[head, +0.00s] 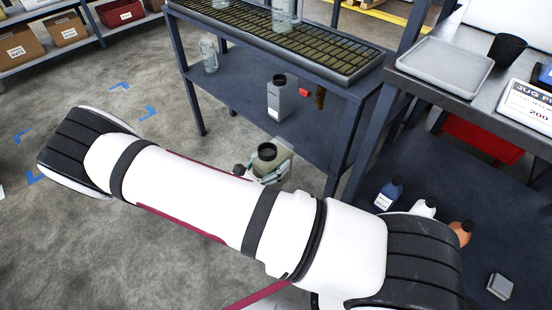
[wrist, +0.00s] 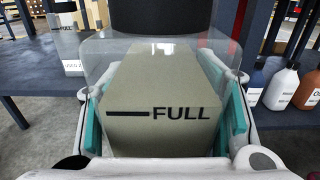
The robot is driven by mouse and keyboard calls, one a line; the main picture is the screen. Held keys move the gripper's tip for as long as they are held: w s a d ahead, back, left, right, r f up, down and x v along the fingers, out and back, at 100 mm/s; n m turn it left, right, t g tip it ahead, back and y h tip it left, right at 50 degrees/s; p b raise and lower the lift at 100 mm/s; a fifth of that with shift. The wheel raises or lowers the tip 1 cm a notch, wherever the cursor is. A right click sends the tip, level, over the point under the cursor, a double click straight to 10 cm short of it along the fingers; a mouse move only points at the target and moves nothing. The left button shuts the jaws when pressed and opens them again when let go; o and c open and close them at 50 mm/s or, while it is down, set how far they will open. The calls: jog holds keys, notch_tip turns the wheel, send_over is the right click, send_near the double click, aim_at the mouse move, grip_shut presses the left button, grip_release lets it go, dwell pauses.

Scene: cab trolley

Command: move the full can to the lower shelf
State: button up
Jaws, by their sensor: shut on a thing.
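My gripper (head: 264,177) is shut on the full can (head: 277,163), an olive-grey can with a black cap. In the wrist view the can (wrist: 160,95) sits between the two teal-padded fingers, with its FULL marking facing the camera. In the head view my arm partly covers it. The can is in front of the dark blue trolley's lower shelf (head: 235,85); I cannot tell its exact height against the shelf. The shelf also shows in the wrist view (wrist: 40,95).
A grey can (head: 279,103) with a black cap and a clear container (head: 209,56) stand on the lower shelf. Bare shelf lies between them. A grating (head: 290,40) tops the trolley. At right, a bench's lower level holds several bottles (head: 388,193). Dark posts (head: 345,135) flank the shelf.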

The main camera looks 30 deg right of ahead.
aim_at(259, 173)
jog(key=shift+b+v, duration=0.35)
jog(key=shift+v, duration=4.85)
jog(key=shift+r, duration=0.15)
